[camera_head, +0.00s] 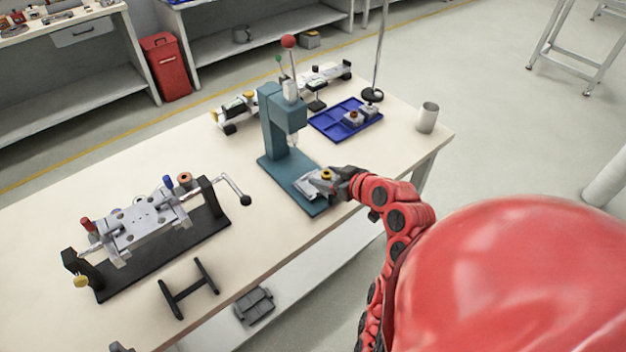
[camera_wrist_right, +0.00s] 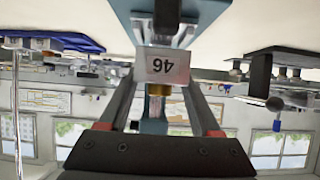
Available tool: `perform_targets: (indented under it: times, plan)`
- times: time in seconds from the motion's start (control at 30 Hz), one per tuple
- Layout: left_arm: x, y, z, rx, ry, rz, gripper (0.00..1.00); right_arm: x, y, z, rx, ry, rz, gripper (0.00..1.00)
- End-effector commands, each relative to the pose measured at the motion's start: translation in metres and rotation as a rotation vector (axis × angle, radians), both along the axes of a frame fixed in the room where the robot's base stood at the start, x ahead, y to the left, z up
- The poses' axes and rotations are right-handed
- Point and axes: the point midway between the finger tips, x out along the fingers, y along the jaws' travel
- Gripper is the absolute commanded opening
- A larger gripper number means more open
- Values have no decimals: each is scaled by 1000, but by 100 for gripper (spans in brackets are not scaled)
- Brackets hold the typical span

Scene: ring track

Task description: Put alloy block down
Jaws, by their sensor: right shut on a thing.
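The alloy block (camera_head: 312,183) is a small grey metal piece with a brass-coloured part, at the front of the teal press's base plate (camera_head: 312,207). My right gripper (camera_head: 335,186) is shut on it from the right. I cannot tell whether the block touches the base plate. My left gripper is not in view.
A blue tray (camera_head: 345,125) with small metal pieces and a grey cup (camera_head: 428,117) stand behind right. A clamp fixture with a crank (camera_head: 145,225) and a black H-shaped stand (camera_head: 188,288) are on the left. The tabletop (camera_head: 240,235) between fixture and press is clear.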

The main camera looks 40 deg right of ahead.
Motion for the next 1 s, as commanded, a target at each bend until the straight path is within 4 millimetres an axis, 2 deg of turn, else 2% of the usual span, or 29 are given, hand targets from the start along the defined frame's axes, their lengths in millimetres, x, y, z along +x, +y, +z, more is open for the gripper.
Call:
perform_targets:
  times: [0.03,0.2,0.4,0.63,0.97,1.0]
  plan:
    - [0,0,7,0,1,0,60,11,2,4,1,1,4,0]
    - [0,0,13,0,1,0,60,39,3,1,1,-1,2,0]
    - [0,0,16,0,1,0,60,53,4,-2,1,0,0,0]
    - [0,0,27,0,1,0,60,52,4,-37,5,5,-2,0]
    - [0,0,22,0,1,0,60,53,4,-42,1,-1,-2,0]
    - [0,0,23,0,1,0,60,53,3,-41,1,0,-2,72]
